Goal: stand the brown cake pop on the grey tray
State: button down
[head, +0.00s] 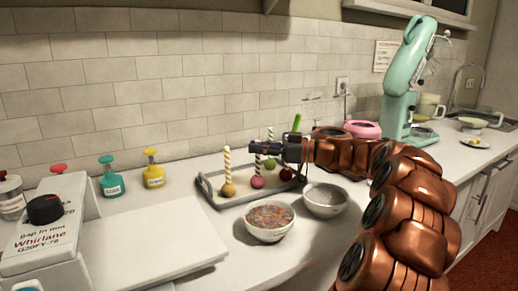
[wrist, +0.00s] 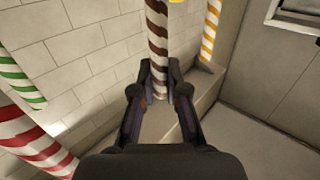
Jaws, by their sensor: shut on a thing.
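The grey tray (head: 204,188) lies on the counter near the wall, with several cake pops standing stick-up over it. My gripper (head: 254,147) reaches in from the right, level, above the tray. In the wrist view its fingers (wrist: 159,92) are shut on the brown-and-white striped stick of the brown cake pop (wrist: 157,40), which looks nearly upright. In the head view a magenta-looking ball (head: 257,182) shows below the gripper; I cannot tell whether it touches the tray.
Colored bottles (head: 153,172) stand left.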

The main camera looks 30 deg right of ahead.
jog(key=c, duration=1.1)
grip_release()
notch_tip(320, 180, up, 10)
